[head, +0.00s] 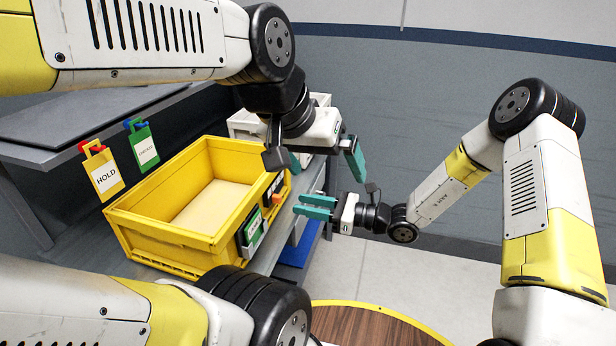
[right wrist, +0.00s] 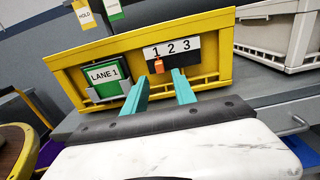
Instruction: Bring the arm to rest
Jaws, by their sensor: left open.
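My left gripper (head: 324,164) is open and empty, pointing down past the right side of the yellow bin, with its teal fingers wide apart. My right gripper (head: 308,207) is lower, in front of the bin's labelled side, with its fingers pointing left toward it. In the right wrist view my right gripper (right wrist: 158,92) shows two teal fingers apart with nothing between them. The yellow bin (head: 165,235) sits on the grey bench, with a plain tan floor inside. Its labelled side faces the right wrist view (right wrist: 215,72).
The bin's side carries a green "LANE 1" card (right wrist: 105,77) and a 1-2-3 strip (right wrist: 172,48) with an orange marker (right wrist: 158,66) under the 1. A yellow HOLD tag (head: 102,173) and green tag (head: 143,148) hang behind. A round wooden top (head: 375,328) is below; open floor lies right.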

